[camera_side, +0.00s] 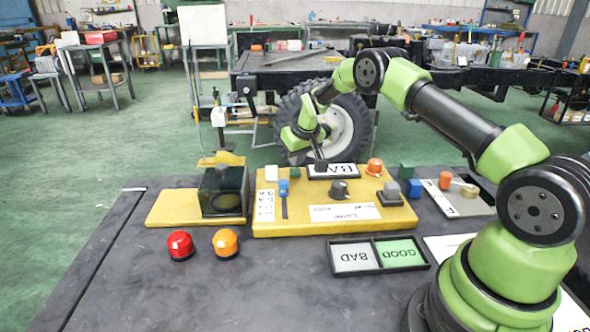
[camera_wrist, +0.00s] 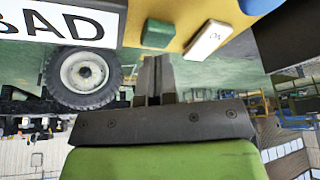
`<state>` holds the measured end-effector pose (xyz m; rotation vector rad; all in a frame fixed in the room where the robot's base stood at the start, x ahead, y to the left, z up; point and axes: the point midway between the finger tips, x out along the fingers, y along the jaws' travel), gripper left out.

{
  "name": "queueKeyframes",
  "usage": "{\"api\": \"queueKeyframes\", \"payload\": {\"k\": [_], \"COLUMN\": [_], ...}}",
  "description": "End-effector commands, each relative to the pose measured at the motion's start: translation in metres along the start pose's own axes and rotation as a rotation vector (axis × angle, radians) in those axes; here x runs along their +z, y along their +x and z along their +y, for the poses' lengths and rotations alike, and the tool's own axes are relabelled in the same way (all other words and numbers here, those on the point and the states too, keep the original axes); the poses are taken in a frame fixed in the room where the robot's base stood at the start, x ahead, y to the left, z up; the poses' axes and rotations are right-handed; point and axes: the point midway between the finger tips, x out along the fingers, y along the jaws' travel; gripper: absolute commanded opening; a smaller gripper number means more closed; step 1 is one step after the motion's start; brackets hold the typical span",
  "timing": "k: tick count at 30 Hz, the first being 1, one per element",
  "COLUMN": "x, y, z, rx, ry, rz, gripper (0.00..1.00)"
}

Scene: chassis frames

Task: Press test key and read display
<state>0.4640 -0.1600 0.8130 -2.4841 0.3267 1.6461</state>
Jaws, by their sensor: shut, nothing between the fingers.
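A green key (camera_side: 297,158) sits left of the display in the side view. In the wrist view, the green key (camera_wrist: 158,33) lies just beyond the shut fingers (camera_wrist: 155,75), with a white key (camera_wrist: 208,40) beside it. I cannot tell which is the test key, nor whether the fingertips touch anything.
The panel also carries a dark knob (camera_side: 339,189), a blue slider (camera_side: 283,187) and an orange dome (camera_side: 374,166). A dark box (camera_side: 222,190) stands to its left. A GOOD/BAD tray (camera_side: 378,270) and red (camera_side: 180,244) and orange (camera_side: 225,242) domes lie in front.

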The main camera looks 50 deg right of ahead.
Motion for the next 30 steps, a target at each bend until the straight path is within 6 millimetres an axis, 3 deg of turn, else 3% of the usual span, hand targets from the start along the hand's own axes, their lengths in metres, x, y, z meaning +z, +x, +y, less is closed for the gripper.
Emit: {"api": "queueKeyframes", "payload": {"k": [17, 30], "x": [-0.001, -0.017], "y": [-0.002, -0.040], "z": [0.000, 0.000], "rx": [0.000, 0.000], "ry": [0.000, 0.000], "rz": [0.000, 0.002], "gripper": [0.00, 0.00]}}
